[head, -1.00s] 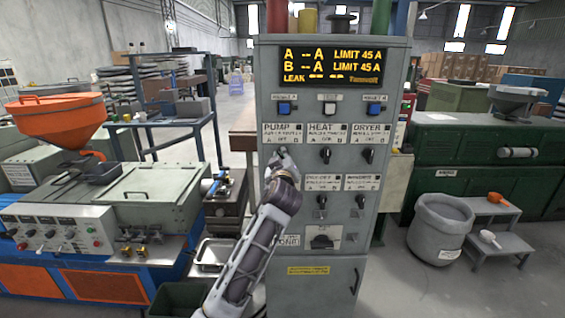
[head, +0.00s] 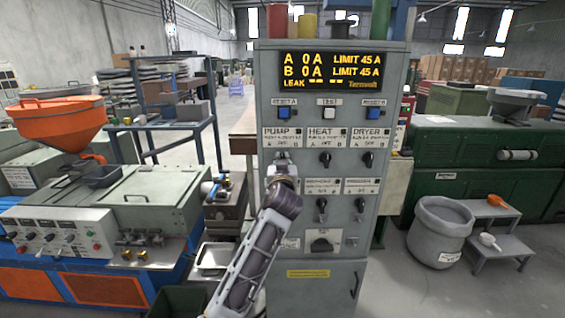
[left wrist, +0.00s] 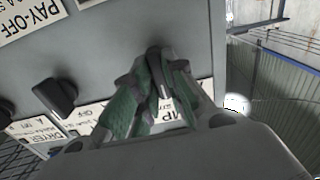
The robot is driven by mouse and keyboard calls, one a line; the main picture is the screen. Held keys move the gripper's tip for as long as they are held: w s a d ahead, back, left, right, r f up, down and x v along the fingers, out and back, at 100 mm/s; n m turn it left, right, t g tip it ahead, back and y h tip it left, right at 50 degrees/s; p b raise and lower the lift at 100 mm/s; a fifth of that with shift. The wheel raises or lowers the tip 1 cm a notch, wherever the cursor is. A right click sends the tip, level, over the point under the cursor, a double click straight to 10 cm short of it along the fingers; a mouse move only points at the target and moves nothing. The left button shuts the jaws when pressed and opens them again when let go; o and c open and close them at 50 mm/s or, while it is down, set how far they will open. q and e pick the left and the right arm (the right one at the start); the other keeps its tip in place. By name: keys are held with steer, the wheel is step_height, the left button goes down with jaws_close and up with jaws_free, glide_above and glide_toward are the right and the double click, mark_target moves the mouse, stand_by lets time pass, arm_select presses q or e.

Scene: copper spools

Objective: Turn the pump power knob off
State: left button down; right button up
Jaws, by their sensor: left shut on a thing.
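The grey control cabinet (head: 310,225) stands in the middle of the head view. The PUMP label (head: 282,138) is at its upper left, and my left gripper (head: 278,162) is just below that label. The gripper and wrist hide the pump knob in the head view. In the left wrist view, turned upside down, my left gripper (left wrist: 160,82) is shut on the dark pump knob (left wrist: 158,57), with its green-padded fingers on either side. How far the knob is turned is hard to tell. My right gripper is not in view.
The heat knob (head: 325,158) and dryer knob (head: 369,159) are to the right, with more knobs below. The display (head: 330,71) reads 0 A for A and B.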

arm_select(q)
steer(key=shift+f, duration=0.1)
stand_by(0.4)
steer(key=c, duration=1.5)
jaws_free()
steer(key=shift+o, duration=0.2)
steer(key=shift+s, duration=0.15)
steer(key=s, duration=0.7)
steer(key=shift+s, duration=0.15)
steer(key=shift+m, duration=0.3)
